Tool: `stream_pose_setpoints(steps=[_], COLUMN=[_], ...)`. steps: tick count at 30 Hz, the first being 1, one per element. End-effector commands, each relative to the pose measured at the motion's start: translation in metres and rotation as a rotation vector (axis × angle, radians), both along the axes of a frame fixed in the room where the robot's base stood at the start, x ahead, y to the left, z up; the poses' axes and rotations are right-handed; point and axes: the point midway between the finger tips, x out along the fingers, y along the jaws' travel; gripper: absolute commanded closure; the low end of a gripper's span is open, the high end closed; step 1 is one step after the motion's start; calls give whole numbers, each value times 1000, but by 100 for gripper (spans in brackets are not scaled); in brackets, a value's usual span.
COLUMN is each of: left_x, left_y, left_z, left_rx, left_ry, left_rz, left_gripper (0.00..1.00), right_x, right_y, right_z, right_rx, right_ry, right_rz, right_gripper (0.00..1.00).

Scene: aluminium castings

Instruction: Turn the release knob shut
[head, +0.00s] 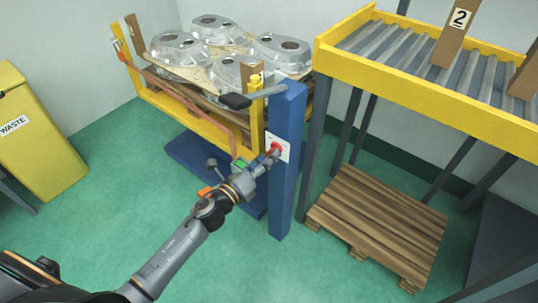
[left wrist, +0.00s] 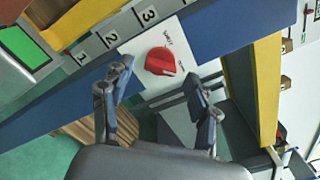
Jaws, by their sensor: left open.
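The release knob (head: 276,148) is red and sits on a white plate (head: 285,153) on a blue post (head: 288,110). In the left wrist view the red knob (left wrist: 160,61) lies ahead of my fingers, with small lettering on the white plate (left wrist: 186,57) beside it, too small to read surely. My left gripper (head: 274,153) is at the knob in the head view. In the left wrist view my left gripper (left wrist: 160,88) is open, one finger on each side below the knob, with nothing between the fingertips. My right gripper is not in view.
A yellow-framed cart (head: 190,121) carries several aluminium castings (head: 215,29) behind the post. A yellow roller conveyor (head: 420,85) stands at right above a wooden pallet (head: 375,225). A yellow waste bin (head: 38,135) stands at left. Green floor is clear in front.

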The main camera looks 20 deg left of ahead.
Motion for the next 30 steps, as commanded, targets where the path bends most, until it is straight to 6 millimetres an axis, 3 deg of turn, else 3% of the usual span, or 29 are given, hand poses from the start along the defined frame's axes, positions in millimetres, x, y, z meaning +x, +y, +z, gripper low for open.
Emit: stream_pose_setpoints(steps=[4,14,23,30], left_x=[13,16,16,16], left_y=[-5,-6,-6,-6], left_z=[0,0,0,0], left_rx=[-1,-1,-1,-18], left_ry=[0,1,1,7], left_rz=[-1,-1,-1,1], left_gripper=[40,40,94,94], right_x=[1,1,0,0], right_y=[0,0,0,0], right_z=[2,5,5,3], right_rx=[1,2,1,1], right_ry=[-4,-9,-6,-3], right_rz=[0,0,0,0], right_gripper=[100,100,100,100])
